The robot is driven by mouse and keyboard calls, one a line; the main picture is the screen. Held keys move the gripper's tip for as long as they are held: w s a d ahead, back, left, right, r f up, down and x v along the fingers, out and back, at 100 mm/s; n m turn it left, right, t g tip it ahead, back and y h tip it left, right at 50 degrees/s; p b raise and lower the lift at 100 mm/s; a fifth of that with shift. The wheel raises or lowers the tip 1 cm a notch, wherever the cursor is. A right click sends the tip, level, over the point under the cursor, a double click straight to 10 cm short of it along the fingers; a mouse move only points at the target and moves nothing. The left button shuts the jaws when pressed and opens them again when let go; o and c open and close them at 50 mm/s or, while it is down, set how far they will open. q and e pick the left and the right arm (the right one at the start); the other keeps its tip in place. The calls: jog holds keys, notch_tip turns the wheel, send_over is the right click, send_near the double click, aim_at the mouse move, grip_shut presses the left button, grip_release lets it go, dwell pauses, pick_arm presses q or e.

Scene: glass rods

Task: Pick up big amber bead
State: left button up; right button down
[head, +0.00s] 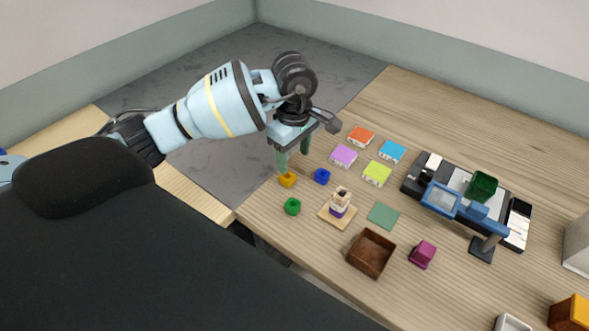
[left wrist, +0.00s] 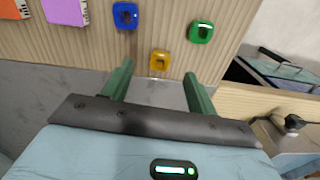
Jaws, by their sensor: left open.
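The big amber bead (head: 287,180) lies on the wooden table near its left edge. In the left wrist view the amber bead (left wrist: 160,60) shows its hole and sits just beyond the fingertips, roughly midway between them. My left gripper (head: 293,162) is open and empty, pointing down with its green fingers above the bead. In the left wrist view the gripper's fingers (left wrist: 158,70) stand apart on either side of the bead's line. I cannot tell the exact gap above the bead. My right gripper is not in view.
A blue bead (head: 322,176) and a green bead (head: 292,206) lie close to the amber one. A small stacked figure (head: 340,200) on a wooden base, a brown box (head: 371,252) and coloured tiles (head: 343,156) are farther right. The table edge is close on the left.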

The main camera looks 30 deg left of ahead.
aim_at(290, 178)
pick_arm(q)
notch_tip(290, 178, down, 2)
jog(key=shift+s+f, duration=0.15)
jog(key=shift+f, duration=0.05)
jog(key=shift+a+f+p, duration=0.15)
jog(key=shift+a+f, duration=0.1)
jog(key=shift+f, duration=1.1)
jog(key=shift+a+f+p, duration=0.15)
jog(key=shift+a+f, duration=0.05)
jog(key=shift+f, duration=1.15)
jog(key=c, duration=1.1)
